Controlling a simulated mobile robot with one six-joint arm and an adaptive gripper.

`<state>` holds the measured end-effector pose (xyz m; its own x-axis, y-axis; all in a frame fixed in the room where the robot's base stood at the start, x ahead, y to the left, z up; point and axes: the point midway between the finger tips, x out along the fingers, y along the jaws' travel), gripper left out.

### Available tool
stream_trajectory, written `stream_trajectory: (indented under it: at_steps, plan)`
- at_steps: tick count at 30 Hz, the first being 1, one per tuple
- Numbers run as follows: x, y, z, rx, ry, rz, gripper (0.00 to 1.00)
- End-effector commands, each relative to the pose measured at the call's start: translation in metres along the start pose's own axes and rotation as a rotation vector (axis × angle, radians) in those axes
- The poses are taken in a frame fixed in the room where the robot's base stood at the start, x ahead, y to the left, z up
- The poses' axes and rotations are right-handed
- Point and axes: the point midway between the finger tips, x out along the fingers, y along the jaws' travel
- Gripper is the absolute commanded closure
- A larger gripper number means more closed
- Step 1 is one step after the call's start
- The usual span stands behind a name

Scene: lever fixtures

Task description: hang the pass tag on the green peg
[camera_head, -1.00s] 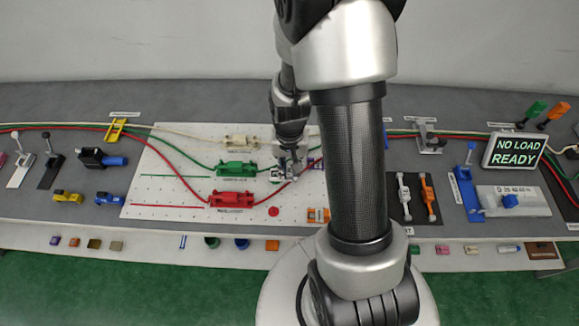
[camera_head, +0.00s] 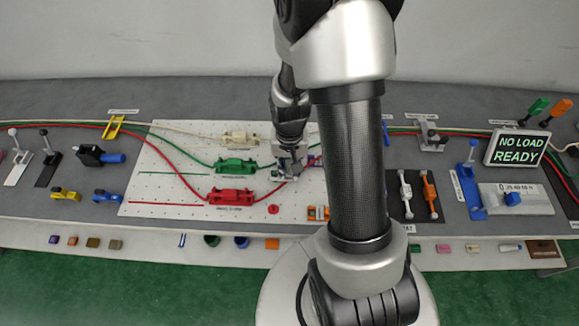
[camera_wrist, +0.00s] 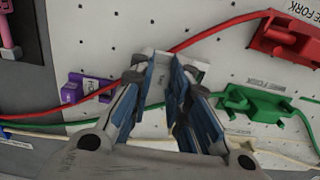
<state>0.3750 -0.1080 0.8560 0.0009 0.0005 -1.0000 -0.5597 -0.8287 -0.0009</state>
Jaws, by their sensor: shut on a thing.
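My gripper (camera_head: 290,172) is low over the white pegboard, right of the green fixture, partly hidden by my arm. In the wrist view my gripper (camera_wrist: 160,68) has its blue-padded fingers close about a small pale piece (camera_wrist: 150,58). The fingers hide much of it, and I cannot tell whether it is the pass tag. No pass tag is clearly recognisable elsewhere. I cannot identify the green peg for sure. A green upright piece (camera_head: 537,107) stands at the back right beside an orange one.
The pegboard (camera_head: 160,165) carries a green fixture (camera_head: 235,166), a red fixture (camera_head: 231,196) and a cream fixture (camera_head: 240,139), with cables running to them. A purple block (camera_wrist: 84,90) shows in the wrist view. A display (camera_head: 517,150) stands at the right. Small items line the front ledge.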

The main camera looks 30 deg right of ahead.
Motion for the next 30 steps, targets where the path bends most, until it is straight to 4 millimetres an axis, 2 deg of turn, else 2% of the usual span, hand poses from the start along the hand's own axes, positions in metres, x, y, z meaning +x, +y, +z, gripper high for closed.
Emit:
stream_trajectory:
  at_steps: [27,28,30]
  plan:
    - [0.012,0.0,0.0,0.0,0.0,0.0,0.95]
    - [0.012,0.0,0.0,0.0,0.0,0.0,0.83]
    - [0.012,0.0,0.0,0.0,0.0,0.0,0.78]
